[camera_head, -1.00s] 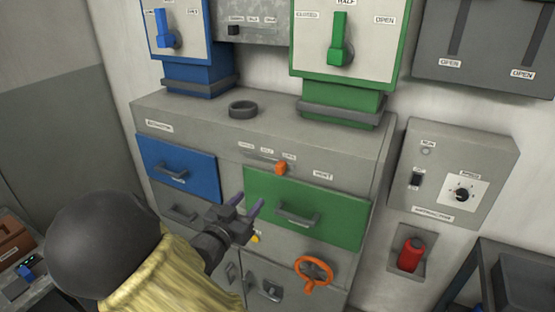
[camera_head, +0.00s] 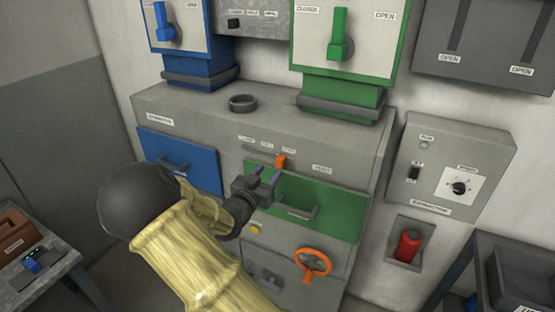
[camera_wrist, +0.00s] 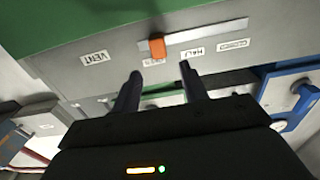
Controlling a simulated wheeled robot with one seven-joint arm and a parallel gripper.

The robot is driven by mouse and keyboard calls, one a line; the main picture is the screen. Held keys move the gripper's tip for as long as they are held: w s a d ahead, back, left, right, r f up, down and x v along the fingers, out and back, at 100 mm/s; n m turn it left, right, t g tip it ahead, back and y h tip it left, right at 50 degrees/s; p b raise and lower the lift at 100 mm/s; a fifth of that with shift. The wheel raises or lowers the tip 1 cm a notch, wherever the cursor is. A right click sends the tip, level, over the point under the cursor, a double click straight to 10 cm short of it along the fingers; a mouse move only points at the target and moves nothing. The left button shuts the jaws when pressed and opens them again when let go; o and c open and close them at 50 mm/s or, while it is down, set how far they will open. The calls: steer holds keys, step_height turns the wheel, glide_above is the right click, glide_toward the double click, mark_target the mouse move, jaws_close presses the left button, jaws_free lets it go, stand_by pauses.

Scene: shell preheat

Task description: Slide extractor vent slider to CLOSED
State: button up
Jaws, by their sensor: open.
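The vent slider has an orange knob (camera_head: 281,161) in a slot on the grey cabinet's front, above the green drawer. The knob is at the slot's right end, by the OPEN label; HALF and CLOSED are to its left, and a VENT label (camera_head: 322,168) is to the right. In the wrist view the orange knob (camera_wrist: 157,46) is just beyond the fingertips and roughly between them, with CLOSED (camera_wrist: 234,44) to the right. My gripper (camera_head: 267,175) is open and empty, just below the knob; I see no clear contact.
The green drawer (camera_head: 340,208) and its handle lie just below and right of my gripper. A blue drawer (camera_head: 205,176) is to the left. An orange wheel valve (camera_head: 313,263) is lower down. A dark ring (camera_head: 242,103) lies on the cabinet top.

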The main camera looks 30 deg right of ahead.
mark_target(278, 162)
steer(key=p+x, duration=0.1)
steer(key=x, duration=0.5)
steer(key=shift+w+d+p, duration=0.25)
steer(key=shift+d+p, duration=0.1)
steer(key=shift+p, duration=0.05)
jaws_close()
